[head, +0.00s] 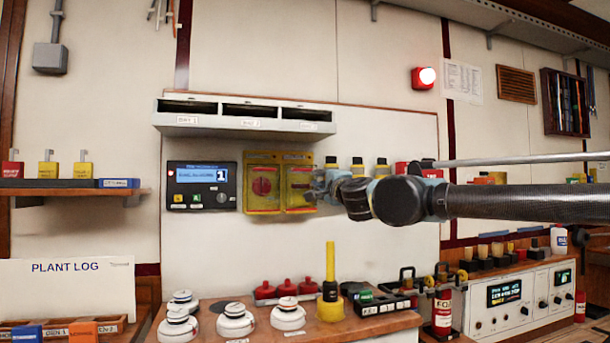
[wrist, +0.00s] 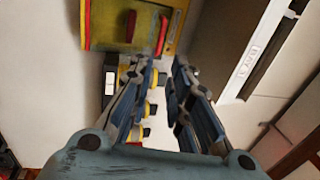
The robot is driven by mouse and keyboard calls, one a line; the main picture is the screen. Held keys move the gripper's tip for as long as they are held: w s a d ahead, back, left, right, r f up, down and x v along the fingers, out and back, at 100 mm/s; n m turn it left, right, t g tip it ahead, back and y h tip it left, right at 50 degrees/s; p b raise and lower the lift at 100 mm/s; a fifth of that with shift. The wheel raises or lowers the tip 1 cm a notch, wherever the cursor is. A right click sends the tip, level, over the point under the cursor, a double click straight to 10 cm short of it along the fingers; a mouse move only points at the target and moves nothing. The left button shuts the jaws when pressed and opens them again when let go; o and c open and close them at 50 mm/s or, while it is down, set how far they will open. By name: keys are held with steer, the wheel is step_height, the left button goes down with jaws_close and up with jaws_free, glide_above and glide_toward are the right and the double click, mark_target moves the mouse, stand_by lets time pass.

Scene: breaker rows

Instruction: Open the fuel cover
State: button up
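Two yellow boxes with red parts hang side by side on the wall panel in the head view: a left one (head: 262,172) and a right one (head: 297,174). I cannot read which is marked fuel. The right one has a red strip along its lower edge and is partly hidden by my gripper (head: 314,190). In the wrist view, turned sideways, a yellow box (wrist: 110,38) fills the top, with a red bar (wrist: 87,22) at its left and a red handle (wrist: 131,25) inside. My gripper (wrist: 170,58) is open with a narrow gap, empty, its tips near the box's edge; contact is unclear.
A grey shelf (head: 245,123) juts out above the boxes. A display unit (head: 201,186) is left of them. Yellow-capped switches (head: 357,167) are on the right, behind my arm. A bench (head: 345,327) below holds several detectors and an upright yellow-handled tool (head: 330,270).

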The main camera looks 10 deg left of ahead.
mark_target(305, 170)
steer(key=x, duration=1.7)
steer(key=shift+w, duration=0.2)
steer(key=shift+c, duration=0.3)
